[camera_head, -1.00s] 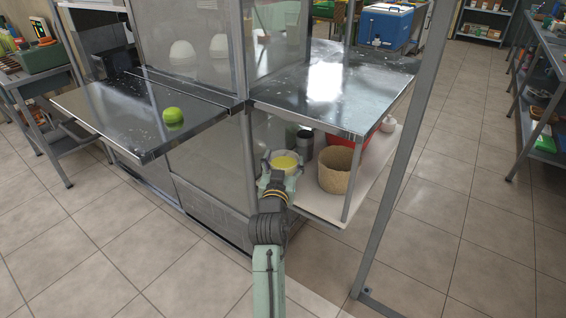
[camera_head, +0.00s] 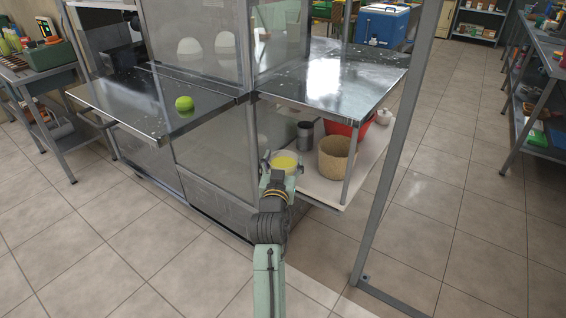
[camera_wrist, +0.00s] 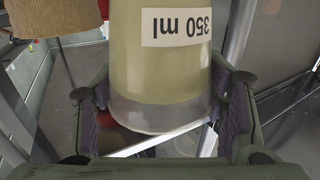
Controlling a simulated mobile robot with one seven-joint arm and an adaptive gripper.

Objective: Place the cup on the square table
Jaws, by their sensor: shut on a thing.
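The cup (camera_head: 284,161) is clear and filled with yellow liquid, seen from above in the head view. In the wrist view the cup (camera_wrist: 160,75) shows a "350 ml" label, upside down in the picture. My gripper (camera_head: 282,170) is shut on the cup, with one finger on each side of it. The cup is in front of the press stand's lower shelf and appears clear of it. A metal tabletop (camera_head: 335,75) is at the upper right of the cup, and another metal top (camera_head: 135,105) is at the left. I cannot tell which is the square table.
A green fruit (camera_head: 184,103) lies on the left top. A grey post (camera_head: 398,150) stands at the right. Tiled floor is free in front.

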